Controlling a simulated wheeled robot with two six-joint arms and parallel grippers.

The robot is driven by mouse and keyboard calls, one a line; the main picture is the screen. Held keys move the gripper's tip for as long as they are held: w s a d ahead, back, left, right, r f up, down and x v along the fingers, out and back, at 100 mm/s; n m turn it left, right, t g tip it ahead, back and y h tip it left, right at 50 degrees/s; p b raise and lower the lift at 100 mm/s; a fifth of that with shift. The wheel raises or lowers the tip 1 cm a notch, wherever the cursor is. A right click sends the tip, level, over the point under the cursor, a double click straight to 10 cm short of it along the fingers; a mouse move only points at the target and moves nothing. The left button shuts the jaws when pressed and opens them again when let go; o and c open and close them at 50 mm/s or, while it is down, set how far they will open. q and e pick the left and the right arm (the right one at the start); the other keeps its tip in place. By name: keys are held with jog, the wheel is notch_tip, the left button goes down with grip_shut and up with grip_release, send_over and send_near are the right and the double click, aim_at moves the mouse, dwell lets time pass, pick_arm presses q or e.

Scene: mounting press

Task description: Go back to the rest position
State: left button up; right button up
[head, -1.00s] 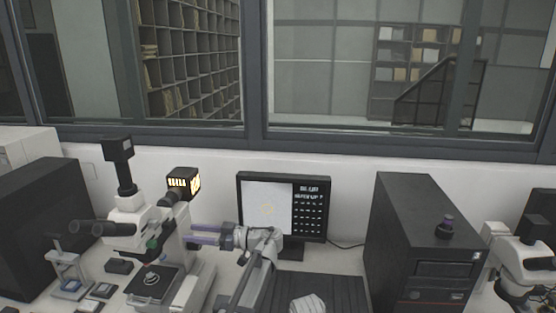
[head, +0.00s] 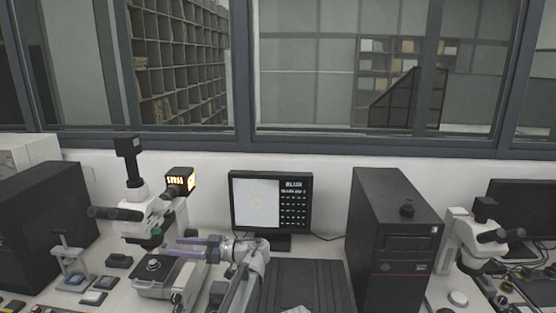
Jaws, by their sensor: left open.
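My left gripper (head: 190,248) is in the head view, lower middle, at the right side of the microscope stage. It is open, its two purple-grey fingers pointing left with nothing visible between them. The white microscope (head: 148,212) with a lit lamp housing (head: 179,182) stands to the left. A small round metal piece (head: 153,265) sits on its dark stage. The mounting press (head: 72,262) appears to be the small framed stand on the bench further left. My right gripper is not in view.
A monitor (head: 257,204) stands behind my left arm. A black computer tower (head: 393,235) stands to the right, with a second microscope (head: 468,240) beyond it. A dark flat panel (head: 308,283) lies in front of the monitor. A black box (head: 40,225) is at far left.

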pick_arm(q)
jog(key=s+d+f+m+h, duration=0.4)
jog(key=s+f+m, duration=0.1)
jog(key=s+f, duration=0.15)
jog(key=s+d+f+m+h, duration=0.3)
jog(key=s+f+m+h, duration=0.25)
jog(key=f, duration=0.25)
jog(key=s+d+f+m+h, duration=0.3)
jog(key=s+d+m, duration=0.2)
jog(key=s+d, duration=0.1)
jog(key=s+d+f+m+g+h, duration=0.1)
jog(key=s+d+f+m+h, duration=0.3)
jog(key=s+d, duration=0.3)
jog(key=shift+d+f+m, duration=0.2)
jog(key=shift+d+m, duration=0.45)
